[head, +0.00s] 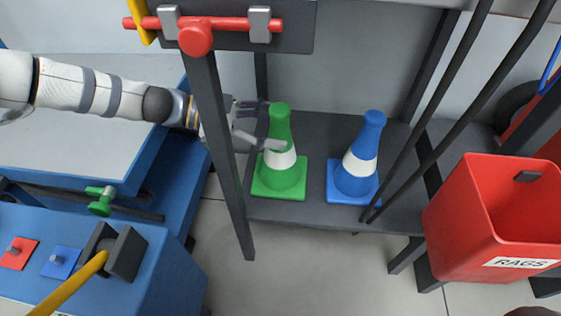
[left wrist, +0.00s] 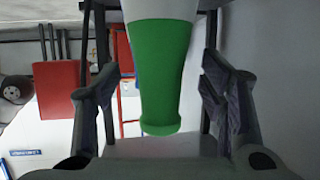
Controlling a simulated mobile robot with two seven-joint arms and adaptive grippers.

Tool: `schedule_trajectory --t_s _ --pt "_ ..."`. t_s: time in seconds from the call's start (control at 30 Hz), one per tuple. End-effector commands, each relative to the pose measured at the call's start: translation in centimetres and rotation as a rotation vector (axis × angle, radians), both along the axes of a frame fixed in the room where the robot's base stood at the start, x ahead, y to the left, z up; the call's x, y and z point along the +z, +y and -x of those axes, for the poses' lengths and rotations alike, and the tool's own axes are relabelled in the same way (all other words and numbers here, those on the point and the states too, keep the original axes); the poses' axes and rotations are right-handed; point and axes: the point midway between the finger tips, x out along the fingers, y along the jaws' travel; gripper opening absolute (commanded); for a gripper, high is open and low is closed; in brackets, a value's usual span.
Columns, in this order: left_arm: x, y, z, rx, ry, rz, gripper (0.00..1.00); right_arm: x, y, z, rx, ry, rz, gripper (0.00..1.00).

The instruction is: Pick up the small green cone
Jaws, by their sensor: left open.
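The small green cone (head: 280,172), with a white band and a square base, stands upright on the dark shelf (head: 315,130). My left gripper (head: 268,126) comes in from the left at the height of the cone's upper part. Its fingers are open, one on each side of the green top. In the left wrist view the cone (left wrist: 162,75) appears upside down between the two open fingers (left wrist: 160,95), with a gap on both sides. My right gripper is not in view.
A blue cone (head: 357,168) stands to the right on the same shelf. A dark post (head: 225,160) rises in front of my left wrist. Dark slanted bars (head: 425,130) and a red RAGS bin (head: 495,215) are at the right. A blue bench (head: 100,250) is at the left.

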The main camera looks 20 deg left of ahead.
Motion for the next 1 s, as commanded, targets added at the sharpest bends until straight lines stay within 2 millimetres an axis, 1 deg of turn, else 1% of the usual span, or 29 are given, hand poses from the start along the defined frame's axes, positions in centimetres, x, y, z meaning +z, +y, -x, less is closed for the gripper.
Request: schedule_trajectory --t_s 0.03,0.1,0.33,0.37,0.4,0.47,0.5,0.57,0.6,0.63,1.0 --pt "-0.65 -0.64 -0.31 -0.001 0.003 -0.001 0.64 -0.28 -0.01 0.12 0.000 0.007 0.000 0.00" --pt "-0.78 -1.18 -0.60 0.000 0.002 -0.001 0.64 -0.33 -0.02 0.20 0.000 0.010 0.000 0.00" --pt "-0.63 -1.32 -0.73 0.002 0.000 -0.001 0.64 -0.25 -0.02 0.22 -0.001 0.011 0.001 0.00" --pt "-0.63 -1.32 -0.73 0.002 0.001 -0.001 0.57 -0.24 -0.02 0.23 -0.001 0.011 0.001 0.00" --pt "-0.63 -1.31 -0.73 0.002 0.001 -0.002 0.48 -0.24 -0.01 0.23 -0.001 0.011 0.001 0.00" --pt "-0.64 -1.30 -0.73 0.002 0.001 -0.002 0.35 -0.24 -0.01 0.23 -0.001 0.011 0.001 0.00" --pt "-0.63 -1.30 -0.72 0.002 0.001 -0.002 0.26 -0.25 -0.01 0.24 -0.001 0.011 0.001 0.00" --pt "-0.64 -1.30 -0.71 0.002 0.001 -0.002 0.12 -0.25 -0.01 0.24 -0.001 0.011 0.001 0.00" --pt "-0.65 -1.29 -0.71 0.002 0.001 -0.002 0.03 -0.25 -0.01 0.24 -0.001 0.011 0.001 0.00" --pt "-0.65 -1.29 -0.71 0.002 0.001 -0.002 0.00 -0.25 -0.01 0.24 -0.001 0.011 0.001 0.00" --pt "-0.45 -1.31 -0.70 0.002 0.001 -0.001 0.00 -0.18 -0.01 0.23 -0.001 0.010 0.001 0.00"
